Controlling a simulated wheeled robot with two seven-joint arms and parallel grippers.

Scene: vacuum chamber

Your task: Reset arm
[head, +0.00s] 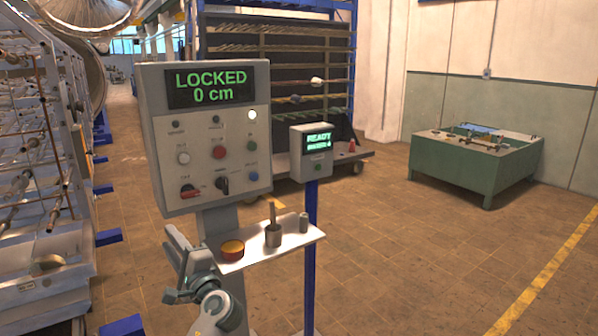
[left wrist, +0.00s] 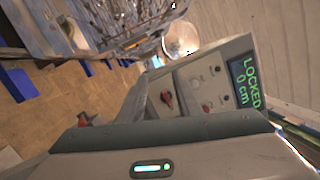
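My left arm comes in at the bottom of the head view. Its gripper (head: 178,268) is seen at an angle in front of the control panel's post, left of the small shelf, with nothing visibly held. I cannot tell how far its fingers are apart. In the left wrist view the grey gripper body (left wrist: 160,150) fills the bottom. The grey control panel (head: 205,135) has a screen reading "LOCKED 0 cm" (head: 211,88). It also shows tilted in the left wrist view (left wrist: 190,75). My right gripper is not in view.
A shelf (head: 287,243) bears an orange-topped round container (head: 232,250), a metal cup (head: 273,236) and a small cylinder (head: 304,223). A "READY" box (head: 311,153) stands on a blue post. Machinery (head: 40,170) lines the left. Floor on the right is clear before a green bench (head: 470,165).

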